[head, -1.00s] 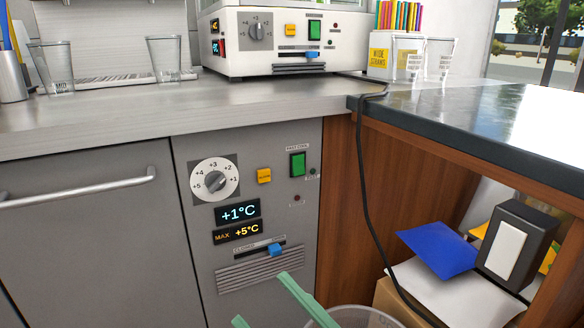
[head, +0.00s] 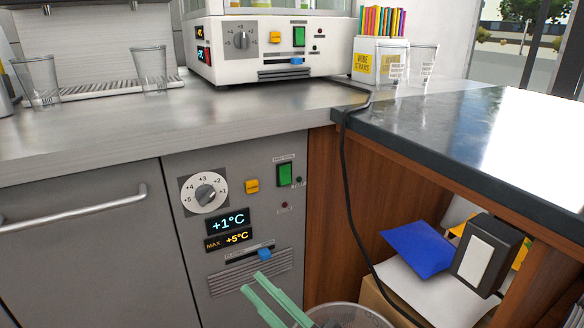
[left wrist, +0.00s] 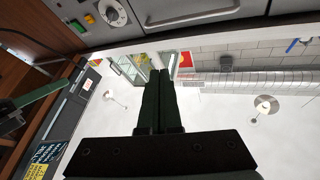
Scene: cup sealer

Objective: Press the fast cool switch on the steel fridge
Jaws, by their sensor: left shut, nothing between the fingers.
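The steel fridge panel (head: 230,290) is below the counter in the head view. Its green fast cool switch (head: 285,174) is at the upper right, under a small label. The switch also shows in the left wrist view (left wrist: 77,26), near the top left. My right gripper (head: 253,282) has its two green fingers close together, empty, low in front of the fridge's vent and well below the switch in the picture. My left gripper (left wrist: 160,75) is shut and empty in the left wrist view. It is out of the head view.
A yellow button (head: 252,186), a dial (head: 205,192) and a blue slider (head: 265,254) share the panel. A white appliance (head: 265,60) on the counter has similar controls. A black cable (head: 347,190) hangs right of the fridge. A clear bin (head: 345,316) is at the bottom.

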